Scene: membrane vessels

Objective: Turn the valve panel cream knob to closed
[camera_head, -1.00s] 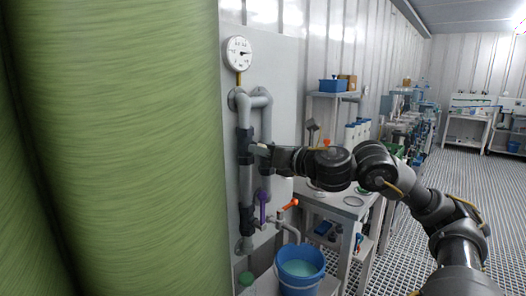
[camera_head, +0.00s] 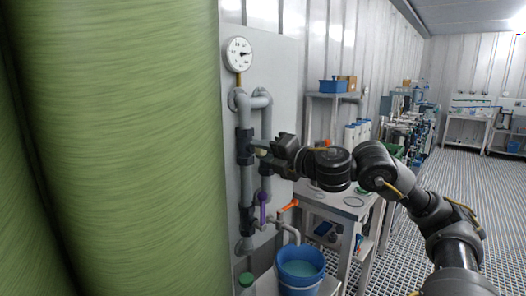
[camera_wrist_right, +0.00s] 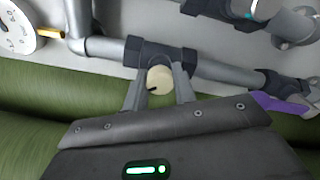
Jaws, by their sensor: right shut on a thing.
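The cream knob (camera_wrist_right: 160,79) sits on a black valve body (camera_wrist_right: 165,54) on the grey pipe. In the right wrist view it lies between the two fingers of my right gripper (camera_wrist_right: 159,88), which is shut on it. A dark mark shows on the knob's face. In the head view the knob (camera_head: 261,152) shows small and pale at the tips of my right gripper (camera_head: 266,147), in front of the valve panel (camera_head: 285,70). My left gripper is in neither view.
A pressure gauge (camera_head: 239,54) is above the pipes. A purple handle (camera_head: 262,207) and an orange handle (camera_head: 290,205) are below. A blue bucket (camera_head: 300,268) stands under the tap. A large green cylinder (camera_head: 110,150) fills the left side.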

